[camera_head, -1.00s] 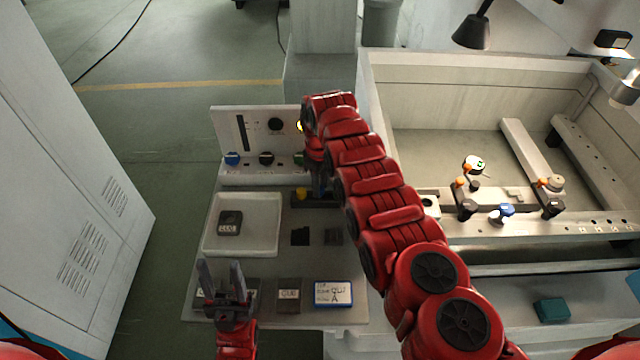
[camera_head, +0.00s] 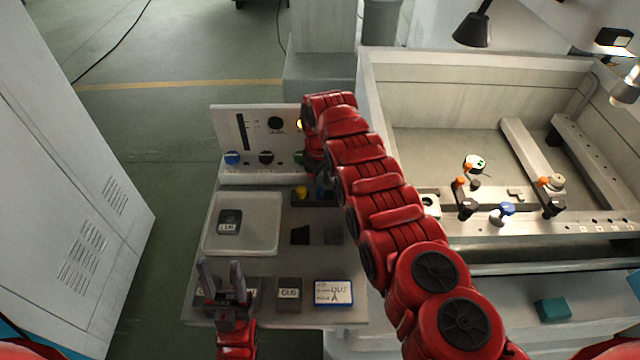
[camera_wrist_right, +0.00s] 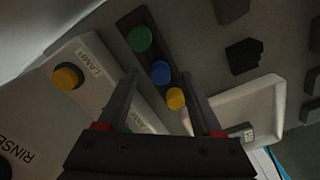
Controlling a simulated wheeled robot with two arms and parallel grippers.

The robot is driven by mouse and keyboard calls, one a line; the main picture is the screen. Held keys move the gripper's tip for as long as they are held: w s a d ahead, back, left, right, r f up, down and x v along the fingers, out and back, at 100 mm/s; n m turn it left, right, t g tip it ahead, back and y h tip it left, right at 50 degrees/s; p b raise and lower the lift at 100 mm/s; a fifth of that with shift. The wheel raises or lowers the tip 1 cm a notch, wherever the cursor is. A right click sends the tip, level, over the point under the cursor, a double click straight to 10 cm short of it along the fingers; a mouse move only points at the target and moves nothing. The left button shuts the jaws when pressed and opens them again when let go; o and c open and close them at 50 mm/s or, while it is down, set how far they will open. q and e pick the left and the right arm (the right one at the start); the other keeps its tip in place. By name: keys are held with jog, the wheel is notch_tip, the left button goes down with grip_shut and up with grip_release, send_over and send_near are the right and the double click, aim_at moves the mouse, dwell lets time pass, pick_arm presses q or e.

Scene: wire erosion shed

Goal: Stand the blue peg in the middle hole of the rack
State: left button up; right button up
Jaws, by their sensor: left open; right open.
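The dark rack (camera_wrist_right: 124,22) shows in the right wrist view with a green peg (camera_wrist_right: 139,39), the blue peg (camera_wrist_right: 160,72) and a yellow peg (camera_wrist_right: 175,98) in a row. The blue peg stands in the middle place, between the other two. My right gripper (camera_wrist_right: 159,77) is open, its fingers to either side of the blue peg and apart from it. In the head view my right arm hides part of the rack (camera_head: 326,205); the yellow peg (camera_head: 301,193) shows at its left. My left gripper (camera_head: 222,268) is open and empty over the table's front left.
A white tray (camera_head: 210,247) with a dark block (camera_head: 230,222) lies left of the rack. A control panel (camera_head: 232,125) with knobs stands behind. Several labelled blocks and a blue-edged card (camera_head: 334,293) line the table's front edge. A large machine basin (camera_head: 440,100) stands at the right.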

notch_tip(320, 180, up, 6)
jog(key=p, duration=0.4)
jog(key=shift+f, duration=0.1)
notch_tip(320, 180, up, 11)
jog(key=shift+r, duration=0.2)
